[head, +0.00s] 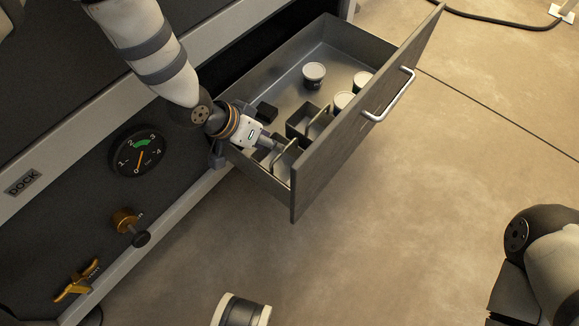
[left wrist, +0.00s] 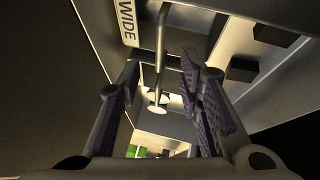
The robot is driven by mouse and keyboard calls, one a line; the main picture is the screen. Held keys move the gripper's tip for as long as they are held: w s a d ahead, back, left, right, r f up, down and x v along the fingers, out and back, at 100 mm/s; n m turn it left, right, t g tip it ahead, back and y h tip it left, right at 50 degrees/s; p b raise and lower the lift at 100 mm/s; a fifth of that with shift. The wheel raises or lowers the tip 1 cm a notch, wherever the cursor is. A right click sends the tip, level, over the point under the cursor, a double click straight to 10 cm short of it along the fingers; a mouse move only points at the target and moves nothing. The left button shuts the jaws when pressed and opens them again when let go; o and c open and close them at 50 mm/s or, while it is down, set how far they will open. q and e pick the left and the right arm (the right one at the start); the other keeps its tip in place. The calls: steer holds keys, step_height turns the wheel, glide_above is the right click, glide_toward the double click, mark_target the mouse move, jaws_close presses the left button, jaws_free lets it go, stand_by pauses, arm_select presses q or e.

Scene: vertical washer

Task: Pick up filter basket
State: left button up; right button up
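An open drawer (head: 325,165) holds two small dark square baskets with pale upright handles. One basket (head: 301,121) stands near the middle; the other basket (head: 281,160) is in the near corner. I cannot tell which one is the filter basket. My left gripper (head: 270,143) reaches down into the drawer at the near basket, partly hiding it. In the left wrist view the left gripper's fingers (left wrist: 165,100) are apart, with a thin metal rod (left wrist: 160,60) showing between them; contact is not visible. A label reading "WIDE" (left wrist: 127,22) shows on a wall there. My right gripper is out of view.
Several white-lidded tubs, one of them at the back (head: 314,73), sit deeper in the drawer. A small black block (head: 267,110) is beside the gripper. The drawer front has a metal handle (head: 389,96). A dial (head: 138,152) and brass knob (head: 127,222) are on the panel.

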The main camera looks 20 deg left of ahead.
arm_select(q)
steer(key=b+x, duration=0.3)
steer(key=x, duration=0.4)
steer(key=shift+d+f, duration=0.1)
steer(key=shift+f, duration=0.25)
steer(key=shift+w+d+f, duration=0.1)
jaws_close()
